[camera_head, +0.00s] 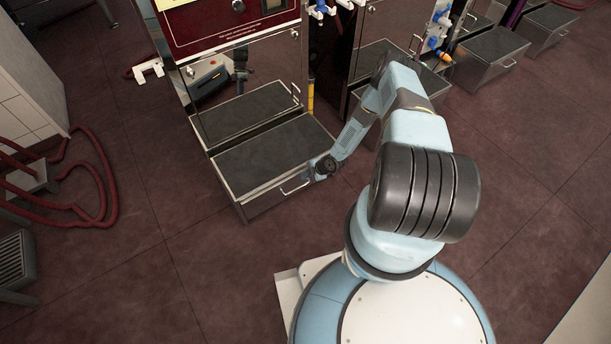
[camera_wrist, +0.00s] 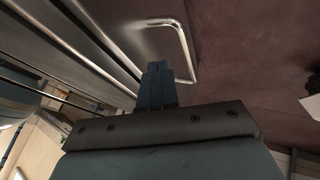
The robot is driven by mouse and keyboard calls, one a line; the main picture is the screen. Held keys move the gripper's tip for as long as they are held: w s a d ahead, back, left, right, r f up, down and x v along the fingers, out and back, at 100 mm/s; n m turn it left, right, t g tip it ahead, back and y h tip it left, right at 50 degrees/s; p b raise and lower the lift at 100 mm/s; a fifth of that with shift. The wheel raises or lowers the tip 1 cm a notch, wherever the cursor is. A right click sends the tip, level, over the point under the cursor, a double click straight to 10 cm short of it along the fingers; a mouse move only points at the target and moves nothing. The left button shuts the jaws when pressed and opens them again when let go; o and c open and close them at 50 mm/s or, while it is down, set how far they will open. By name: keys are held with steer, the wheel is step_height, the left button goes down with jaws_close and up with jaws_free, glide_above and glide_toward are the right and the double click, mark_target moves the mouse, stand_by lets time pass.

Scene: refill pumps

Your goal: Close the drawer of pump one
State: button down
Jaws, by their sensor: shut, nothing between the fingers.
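Pump one is the metal cabinet (camera_head: 185,45) at the upper left in the head view, with a red and cream panel on its front. Its drawer (camera_head: 275,157) stands out at floor level, with a dark top and shiny metal sides. The drawer's bar handle (camera_head: 294,186) is on its front face. My gripper (camera_head: 316,170) is close to the right end of that front, near the handle. In the wrist view my gripper's fingers (camera_wrist: 158,86) are together and empty, beside the bent handle (camera_wrist: 186,48). Whether they touch the drawer front is unclear.
More pumps with similar low drawers (camera_head: 490,57) line the upper right. Red hoses (camera_head: 105,185) lie on the floor at left, near a small stand (camera_head: 28,178). The cabinet's shiny front mirrors the drawer. Floor below the drawer is clear.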

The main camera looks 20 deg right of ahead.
steer(key=s+d+r, duration=0.6)
steer(key=s+r, duration=0.1)
steer(key=r, duration=0.1)
glide_toward(293, 180)
step_height(293, 180, down, 4)
steer(key=s, duration=0.3)
steer(key=w, duration=0.1)
steer(key=w+a, duration=0.1)
steer(key=w, duration=0.1)
steer(key=shift+w+a+f, duration=0.1)
steer(key=shift+w+a, duration=0.1)
steer(key=shift+a, duration=0.1)
steer(key=shift+w+a, duration=0.2)
steer(key=shift+w, duration=0.4)
stand_by(0.3)
